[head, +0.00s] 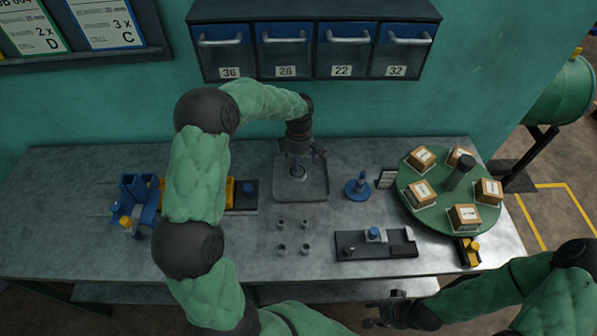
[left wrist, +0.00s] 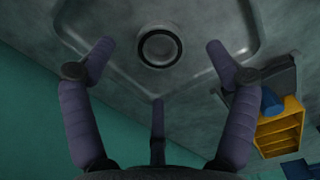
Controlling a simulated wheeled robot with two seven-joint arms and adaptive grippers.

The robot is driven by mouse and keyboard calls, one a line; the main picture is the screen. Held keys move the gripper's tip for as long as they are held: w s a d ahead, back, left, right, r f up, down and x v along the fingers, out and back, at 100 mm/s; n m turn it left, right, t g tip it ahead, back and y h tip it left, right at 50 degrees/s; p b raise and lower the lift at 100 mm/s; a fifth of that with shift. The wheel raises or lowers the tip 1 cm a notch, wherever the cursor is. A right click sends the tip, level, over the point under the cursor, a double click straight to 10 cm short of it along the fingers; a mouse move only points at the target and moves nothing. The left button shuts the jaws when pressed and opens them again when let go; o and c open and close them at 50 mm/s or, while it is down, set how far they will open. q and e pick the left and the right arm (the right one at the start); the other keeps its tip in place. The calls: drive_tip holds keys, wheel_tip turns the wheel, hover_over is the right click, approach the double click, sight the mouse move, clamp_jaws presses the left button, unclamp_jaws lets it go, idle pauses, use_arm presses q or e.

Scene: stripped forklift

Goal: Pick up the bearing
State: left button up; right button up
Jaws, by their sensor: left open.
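The bearing (left wrist: 160,64), a small dark ring with a lighter centre, lies flat in a shallow grey metal tray (left wrist: 82,30). In the head view the tray (head: 316,187) is at the middle of the bench, with the bearing (head: 297,173) near its centre, partly covered by my gripper. My left gripper (head: 299,160) is above the tray, pointing down. In the left wrist view its fingers (left wrist: 160,60) are spread around the bearing, not touching it, and nothing is held. My right gripper (head: 388,312) is low at the front, off the bench; its finger gap is unclear.
A blue stand (head: 357,187) is right of the tray. A green turntable (head: 446,220) with several boxes is at the right. Several small cylinders (head: 281,224) and a dark fixture (head: 376,244) lie in front. Blue-fronted drawers (head: 285,50) hang behind.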

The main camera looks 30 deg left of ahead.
use_arm(q)
drive_tip(key=f, duration=0.5)
drive_tip(key=shift+a+b, duration=0.3)
drive_tip(key=c, duration=0.9)
